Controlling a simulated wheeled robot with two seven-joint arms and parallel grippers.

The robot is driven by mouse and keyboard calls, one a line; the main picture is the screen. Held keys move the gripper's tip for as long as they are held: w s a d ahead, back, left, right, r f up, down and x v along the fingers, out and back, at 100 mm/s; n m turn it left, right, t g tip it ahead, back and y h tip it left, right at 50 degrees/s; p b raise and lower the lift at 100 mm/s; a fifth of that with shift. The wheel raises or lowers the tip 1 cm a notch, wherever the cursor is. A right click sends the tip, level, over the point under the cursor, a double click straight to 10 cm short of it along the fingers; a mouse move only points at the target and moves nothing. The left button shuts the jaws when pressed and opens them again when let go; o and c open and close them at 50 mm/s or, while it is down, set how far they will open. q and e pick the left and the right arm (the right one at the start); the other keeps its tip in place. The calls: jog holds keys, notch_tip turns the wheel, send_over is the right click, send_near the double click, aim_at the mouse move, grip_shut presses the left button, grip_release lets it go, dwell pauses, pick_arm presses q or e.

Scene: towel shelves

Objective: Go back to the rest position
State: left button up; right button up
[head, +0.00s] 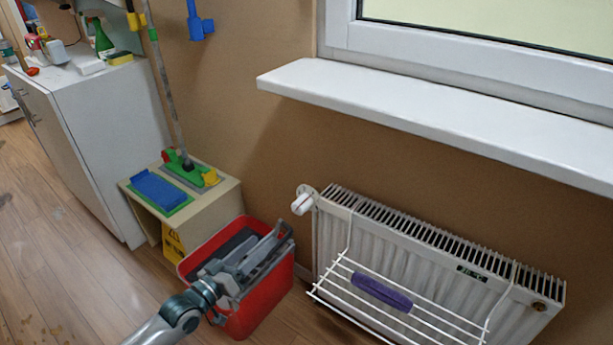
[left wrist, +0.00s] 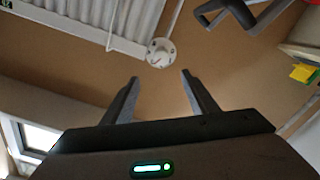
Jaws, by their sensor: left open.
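My left gripper (head: 268,250) comes in from the bottom left, over the red bucket (head: 262,312) in the head view. In the left wrist view, its two dark fingers (left wrist: 158,92) stand apart with nothing between them. The wall and the radiator's valve knob show beyond them. Grey parts in the bucket overlap the gripper in the picture, so I cannot tell whether they touch. My right gripper is in neither view.
A white radiator (head: 334,232) with a wire rack (head: 345,298) holding a purple cloth (head: 382,292) stands right of the bucket. A windowsill (head: 430,112) juts out above. A low stand (head: 222,207) and white cabinet (head: 105,130) are left. Wooden floor (head: 60,260) is open at left.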

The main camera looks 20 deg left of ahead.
pick_arm(q)
jog(key=s+d+f+m+g+y, duration=0.1)
jog(key=s+d+f+m+g, duration=0.15)
jog(key=s+d, duration=0.85)
jog(key=s+d+f+m+g+y, duration=0.1)
jog(key=s+d+f+m+g, duration=0.2)
jog(key=s+d, duration=0.8)
jog(key=s+a+f+g+y+p, duration=0.1)
jog(key=s+a+f+g+p, duration=0.1)
jog(key=f+p, duration=0.4)
jog(key=s+a+f+n+g+y+p, duration=0.1)
jog(key=s+a+f+g+p, duration=0.1)
jog(key=s+a+f+p, duration=0.3)
jog(key=s+a+f+g+y+p, duration=0.1)
jog(key=s+a+f+p, duration=0.3)
jog(key=f+p, duration=0.4)
notch_tip(320, 180, down, 4)
jog(key=shift+a+r+g, duration=0.15)
jog(key=shift+a+g, duration=0.4)
jog(key=shift+a, duration=0.3)
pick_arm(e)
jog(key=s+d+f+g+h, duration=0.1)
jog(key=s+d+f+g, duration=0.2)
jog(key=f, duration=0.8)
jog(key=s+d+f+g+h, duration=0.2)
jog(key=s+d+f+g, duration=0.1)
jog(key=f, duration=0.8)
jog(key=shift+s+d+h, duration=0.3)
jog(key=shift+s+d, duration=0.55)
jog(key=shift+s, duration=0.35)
